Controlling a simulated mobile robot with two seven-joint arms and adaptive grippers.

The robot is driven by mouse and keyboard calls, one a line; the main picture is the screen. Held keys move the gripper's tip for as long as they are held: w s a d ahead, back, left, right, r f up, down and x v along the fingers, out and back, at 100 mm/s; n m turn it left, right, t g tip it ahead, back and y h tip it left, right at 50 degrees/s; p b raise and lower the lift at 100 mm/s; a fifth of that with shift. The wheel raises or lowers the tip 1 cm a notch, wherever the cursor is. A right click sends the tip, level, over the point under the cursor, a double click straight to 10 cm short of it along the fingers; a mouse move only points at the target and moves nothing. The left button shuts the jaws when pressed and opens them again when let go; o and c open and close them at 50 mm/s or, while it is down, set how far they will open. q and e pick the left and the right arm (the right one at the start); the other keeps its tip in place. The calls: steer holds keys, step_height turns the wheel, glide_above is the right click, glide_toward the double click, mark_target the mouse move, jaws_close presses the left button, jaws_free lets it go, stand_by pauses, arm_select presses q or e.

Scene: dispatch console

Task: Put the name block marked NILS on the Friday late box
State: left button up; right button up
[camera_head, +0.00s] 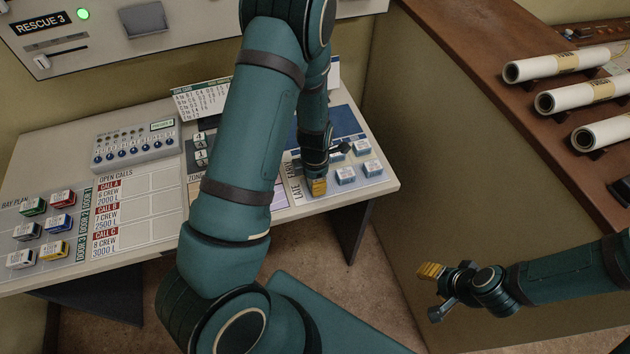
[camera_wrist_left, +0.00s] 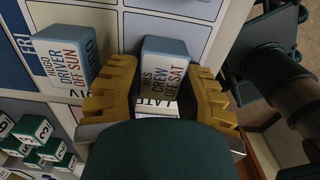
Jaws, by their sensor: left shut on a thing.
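My left gripper (camera_head: 318,187) reaches down at the lower left part of the roster board (camera_head: 336,120). In the left wrist view its yellow fingers (camera_wrist_left: 160,92) are shut on a pale blue-grey block (camera_wrist_left: 166,50). Its label reads CREW, OFF SAT, under a name ending in "ILS", consistent with NILS. I cannot tell whether it touches the board. A block marked HUGO, DRIVER, OFF SUN (camera_wrist_left: 62,50) stands just left of it. A FRI heading shows at the left and part of LATE below the fingers. My right gripper (camera_head: 432,271) hangs away from the desk; its opening is unclear.
Several name blocks (camera_head: 345,174) stand on the board right of my left gripper. Green numbered blocks (camera_wrist_left: 50,150) show at the wrist view's lower left. Coloured vehicle blocks (camera_head: 54,249) sit at the desk's left. Paper rolls (camera_head: 556,65) lie on the wooden counter at right.

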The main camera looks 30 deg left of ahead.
arm_select(q)
steer(key=shift+r, duration=0.1)
steer(key=shift+f, duration=0.25)
steer(key=o, duration=0.9)
steer(key=shift+o, duration=0.2)
steer(key=shift+r, duration=0.15)
